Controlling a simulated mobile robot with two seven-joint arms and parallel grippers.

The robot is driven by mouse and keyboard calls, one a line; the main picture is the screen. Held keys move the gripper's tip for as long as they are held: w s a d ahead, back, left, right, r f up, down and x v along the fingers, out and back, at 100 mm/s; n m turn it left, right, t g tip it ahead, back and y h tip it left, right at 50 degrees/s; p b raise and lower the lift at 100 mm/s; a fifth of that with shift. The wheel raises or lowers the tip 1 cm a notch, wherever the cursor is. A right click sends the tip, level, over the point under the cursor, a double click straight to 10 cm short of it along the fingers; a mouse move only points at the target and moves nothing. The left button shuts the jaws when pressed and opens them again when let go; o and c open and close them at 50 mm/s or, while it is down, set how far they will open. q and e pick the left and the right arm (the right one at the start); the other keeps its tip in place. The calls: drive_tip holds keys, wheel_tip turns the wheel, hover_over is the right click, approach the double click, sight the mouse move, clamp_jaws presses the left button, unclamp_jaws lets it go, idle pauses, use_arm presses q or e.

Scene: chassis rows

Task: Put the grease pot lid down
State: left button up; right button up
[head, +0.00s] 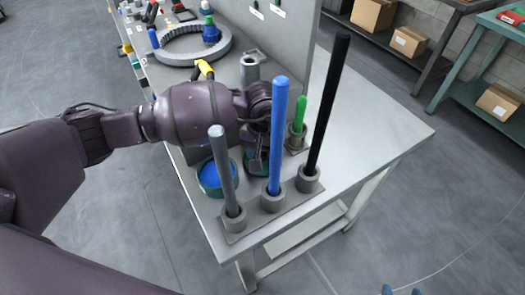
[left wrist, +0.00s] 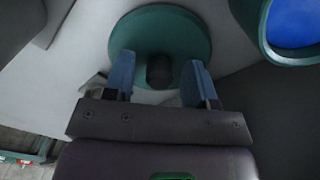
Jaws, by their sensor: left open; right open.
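The grease pot lid (left wrist: 160,30) is a green disc with a dark knob (left wrist: 159,70). In the left wrist view it lies flat on the table, knob toward me. My left gripper (left wrist: 158,66) is open, with one blue finger on each side of the knob and a gap to each. In the head view my left gripper (head: 257,158) hides much of the lid. The open grease pot (head: 209,178), green with blue grease, stands left of the lid; it also shows in the left wrist view (left wrist: 266,35). My right gripper (head: 402,291) shows only blue fingertips, apart, at the bottom edge.
Grey, blue (head: 278,130), black (head: 330,110) and green rods stand upright in sockets close around my left gripper. A grey ring (head: 170,52) and tools lie farther back. The table's right side (head: 385,125) is clear.

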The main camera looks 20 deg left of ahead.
use_arm(q)
wheel_tip(320, 180, up, 12)
drive_tip(key=shift+r+p, duration=0.15)
drive_tip(key=shift+p, duration=0.3)
idle(0.4)
